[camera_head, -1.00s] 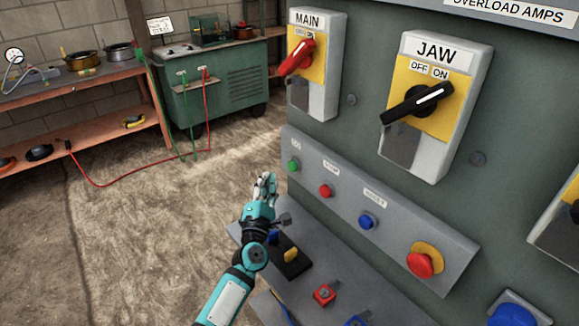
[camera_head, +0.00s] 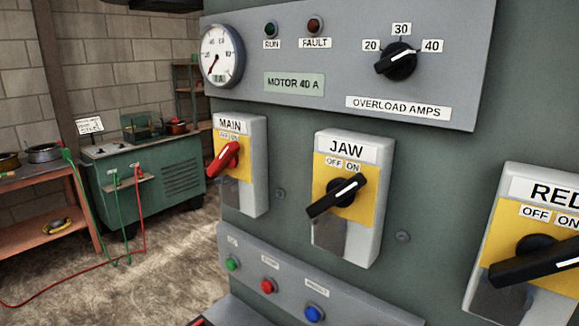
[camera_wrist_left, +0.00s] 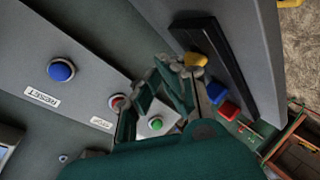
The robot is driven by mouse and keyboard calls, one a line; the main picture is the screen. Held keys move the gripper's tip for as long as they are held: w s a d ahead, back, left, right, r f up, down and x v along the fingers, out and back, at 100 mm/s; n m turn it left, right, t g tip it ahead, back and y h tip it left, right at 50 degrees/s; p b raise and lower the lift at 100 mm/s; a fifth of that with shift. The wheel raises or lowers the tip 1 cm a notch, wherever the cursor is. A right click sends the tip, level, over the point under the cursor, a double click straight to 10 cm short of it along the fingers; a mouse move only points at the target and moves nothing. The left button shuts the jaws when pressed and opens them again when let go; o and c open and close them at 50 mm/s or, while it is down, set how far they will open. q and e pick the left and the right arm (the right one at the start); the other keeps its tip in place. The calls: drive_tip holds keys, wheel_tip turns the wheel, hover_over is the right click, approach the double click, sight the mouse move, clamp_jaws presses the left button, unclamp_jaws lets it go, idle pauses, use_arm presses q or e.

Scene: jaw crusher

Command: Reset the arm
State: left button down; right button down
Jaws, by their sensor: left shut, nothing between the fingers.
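My left gripper (camera_wrist_left: 178,68) shows only in the left wrist view. Its jaws are shut and empty, in front of the control panel and touching nothing that I can make out. Beyond the fingers are a green button (camera_wrist_left: 156,123) and, partly hidden, a red button (camera_wrist_left: 116,102). A blue button (camera_wrist_left: 61,70) with a small label is to the left. The head view shows the same row as a green button (camera_head: 232,264), a red button (camera_head: 268,286) and a blue button (camera_head: 313,313). Neither gripper is in the head view. My right gripper is in no view.
The cabinet carries a red MAIN switch (camera_head: 224,160), a black JAW switch (camera_head: 337,198), another black switch (camera_head: 535,262) and an overload dial (camera_head: 396,62). A green machine (camera_head: 150,185) and an orange bench (camera_head: 45,215) stand left. Some floor between shows clear.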

use_arm(q)
drive_tip(key=s+a+f+m+g+y, duration=0.2)
drive_tip(key=s+a+m+g, duration=0.1)
drive_tip(key=s, duration=0.5)
drive_tip(key=s+a+f+m+g+y, duration=0.1)
drive_tip(key=s+a+m+g+y, duration=0.15)
drive_tip(key=s, duration=0.55)
drive_tip(key=s+a+f+m+g+y, duration=0.15)
drive_tip(key=s+a+m+g, duration=0.25)
drive_tip(key=s, duration=0.4)
wheel_tip(320, 180, down, 26)
drive_tip(key=s, duration=0.2)
drive_tip(key=s+a+f+g, duration=0.2)
drive_tip(key=s+f, duration=1.4)
drive_tip(key=shift+s+a+f, duration=0.15)
drive_tip(key=shift+a+f, duration=0.1)
drive_tip(key=shift+a, duration=0.1)
